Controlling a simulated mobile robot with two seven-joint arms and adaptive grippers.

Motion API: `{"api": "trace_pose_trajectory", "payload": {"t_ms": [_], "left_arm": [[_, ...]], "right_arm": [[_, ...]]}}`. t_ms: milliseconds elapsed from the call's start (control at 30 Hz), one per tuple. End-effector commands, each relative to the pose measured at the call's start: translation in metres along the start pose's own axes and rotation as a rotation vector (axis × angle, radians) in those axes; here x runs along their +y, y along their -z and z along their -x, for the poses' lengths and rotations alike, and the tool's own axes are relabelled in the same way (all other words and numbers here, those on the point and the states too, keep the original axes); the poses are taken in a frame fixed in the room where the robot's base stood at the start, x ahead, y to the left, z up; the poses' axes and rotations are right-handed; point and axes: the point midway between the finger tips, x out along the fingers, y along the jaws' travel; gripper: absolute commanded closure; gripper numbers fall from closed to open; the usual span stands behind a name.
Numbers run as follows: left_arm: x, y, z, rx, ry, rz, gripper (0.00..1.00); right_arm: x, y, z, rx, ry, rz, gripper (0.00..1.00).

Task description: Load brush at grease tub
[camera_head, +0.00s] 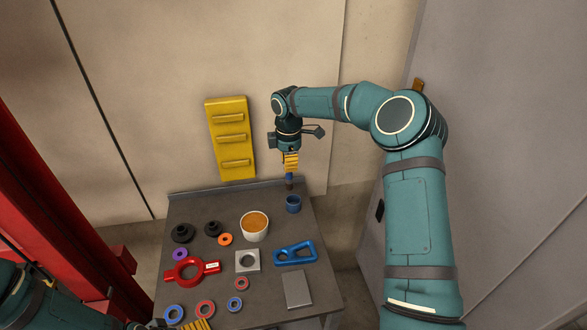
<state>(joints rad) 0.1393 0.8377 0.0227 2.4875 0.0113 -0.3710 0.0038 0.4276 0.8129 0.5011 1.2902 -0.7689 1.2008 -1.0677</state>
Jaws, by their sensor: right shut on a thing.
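My right gripper (290,163) hangs fingers-down over the back right of the table. It is shut on the brush (289,178), which has a blue handle and a dark lower end and points down. The brush's lower end is just above a small blue cup (293,205) in the picture; I cannot tell whether it is inside the cup's mouth. The grease tub (254,234), a white round tub with orange-brown grease, stands left of and nearer than the cup.
The grey table (210,202) also bears a red clamp-like part (187,272), a blue bracket (293,254), a square grey block (247,261), a grey plate (297,289), black knobs (183,233) and several coloured rings. A yellow rack (231,140) is on the wall behind.

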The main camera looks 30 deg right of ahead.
Motion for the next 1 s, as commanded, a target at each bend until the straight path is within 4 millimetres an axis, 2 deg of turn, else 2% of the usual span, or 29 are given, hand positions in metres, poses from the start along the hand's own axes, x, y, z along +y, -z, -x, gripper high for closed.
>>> {"api": "trace_pose_trajectory", "payload": {"t_ms": [33, 200, 400, 500, 667, 1000], "left_arm": [[0.001, 0.001, 0.004, 0.000, -0.001, 0.000, 0.00], [0.004, 0.002, 0.013, 0.000, -0.002, 0.000, 0.00], [0.007, 0.002, 0.021, 0.000, -0.004, -0.001, 0.00], [0.008, 0.003, 0.023, -0.001, -0.005, -0.001, 0.00], [0.007, 0.003, 0.022, -0.001, -0.005, 0.000, 0.00], [0.001, 0.001, 0.004, 0.000, -0.001, 0.000, 0.00]], "right_arm": [[-0.004, 0.015, 0.005, -0.001, -0.002, 0.012, 1.00], [-0.027, 0.066, 0.010, -0.002, 0.001, 0.025, 1.00], [-0.054, 0.107, 0.013, -0.002, 0.002, 0.012, 1.00], [-0.062, 0.117, 0.014, -0.002, 0.001, 0.002, 1.00], [-0.067, 0.122, 0.012, -0.001, 0.000, -0.005, 1.00], [-0.067, 0.122, -0.013, -0.001, 0.002, -0.005, 1.00]]}}
